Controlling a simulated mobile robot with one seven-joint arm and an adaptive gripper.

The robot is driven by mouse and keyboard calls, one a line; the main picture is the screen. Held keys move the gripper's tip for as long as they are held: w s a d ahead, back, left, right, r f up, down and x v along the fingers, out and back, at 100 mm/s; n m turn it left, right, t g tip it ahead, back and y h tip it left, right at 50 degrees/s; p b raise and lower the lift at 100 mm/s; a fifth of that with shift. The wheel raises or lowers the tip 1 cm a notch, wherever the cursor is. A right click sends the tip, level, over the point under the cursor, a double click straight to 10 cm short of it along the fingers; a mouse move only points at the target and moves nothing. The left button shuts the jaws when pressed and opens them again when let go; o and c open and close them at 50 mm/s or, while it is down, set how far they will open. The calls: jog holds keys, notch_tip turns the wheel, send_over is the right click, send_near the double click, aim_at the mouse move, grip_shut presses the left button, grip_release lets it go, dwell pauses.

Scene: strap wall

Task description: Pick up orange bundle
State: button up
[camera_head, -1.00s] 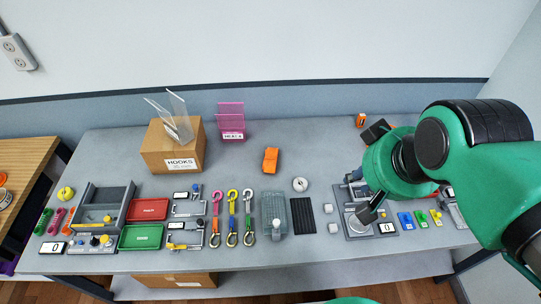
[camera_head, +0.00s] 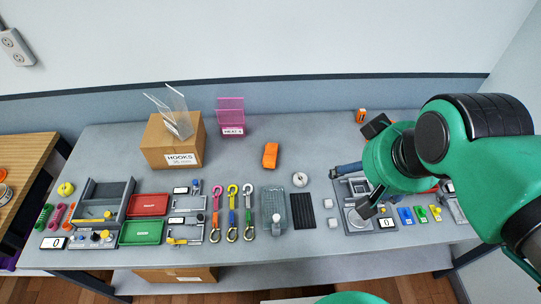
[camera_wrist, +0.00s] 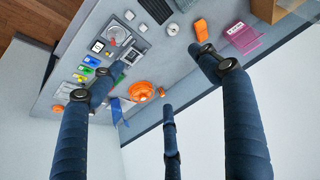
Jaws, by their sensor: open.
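A folded orange bundle (camera_head: 270,155) lies on the grey table, right of the pink stand. It also shows in the wrist view (camera_wrist: 201,29), close to my right finger. A round orange coil (camera_wrist: 140,91) shows in the wrist view between my fingers, farther off on the table; my gripper hides it in the head view. I cannot tell which of these two is the task's bundle. My gripper (camera_head: 360,168) is open and empty over the right part of the table. Its dark blue fingers are spread apart in the wrist view (camera_wrist: 152,78).
A cardboard box (camera_head: 160,155) labelled HOOKS and a pink stand (camera_head: 231,117) stand at the back. Red (camera_head: 148,204) and green (camera_head: 141,232) trays, hooked straps (camera_head: 232,215) and a grey device (camera_head: 274,208) line the front. A small orange box (camera_head: 361,115) stands at the back right.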

jog(key=m+g+p, duration=0.2)
jog(key=g+p, duration=0.4)
jog(key=p, duration=0.1)
send_over(273, 150)
notch_tip(273, 150, down, 29)
jog(key=shift+s+r, duration=0.15)
jog(key=shift+f, duration=4.3)
